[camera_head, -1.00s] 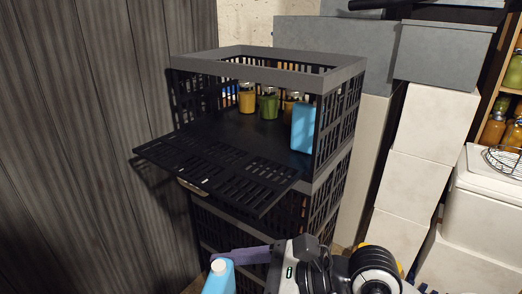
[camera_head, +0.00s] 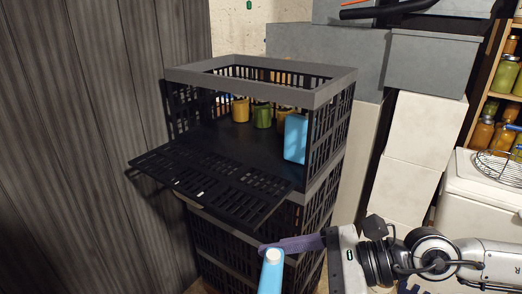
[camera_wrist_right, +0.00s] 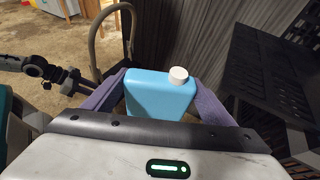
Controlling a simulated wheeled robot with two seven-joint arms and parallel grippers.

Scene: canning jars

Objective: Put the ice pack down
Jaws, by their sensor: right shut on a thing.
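A light blue ice pack (camera_head: 271,274) with a white cap is held upright in my right gripper (camera_head: 272,250), low in front of the black crate. In the right wrist view the same ice pack (camera_wrist_right: 160,95) sits between the two purple fingers of the gripper (camera_wrist_right: 160,90), which are shut on it. A second blue ice pack (camera_head: 296,138) stands inside the top crate (camera_head: 333,135) at its right side, near several jars.
The top crate's front flap (camera_head: 215,185) is folded down and juts forward. Jars, including a green one (camera_head: 262,117), stand at the crate's back. Grey boxes (camera_head: 430,62) and white blocks (camera_head: 410,155) stand right. A dark panelled wall (camera_head: 90,150) is left. The crate floor's front left is clear.

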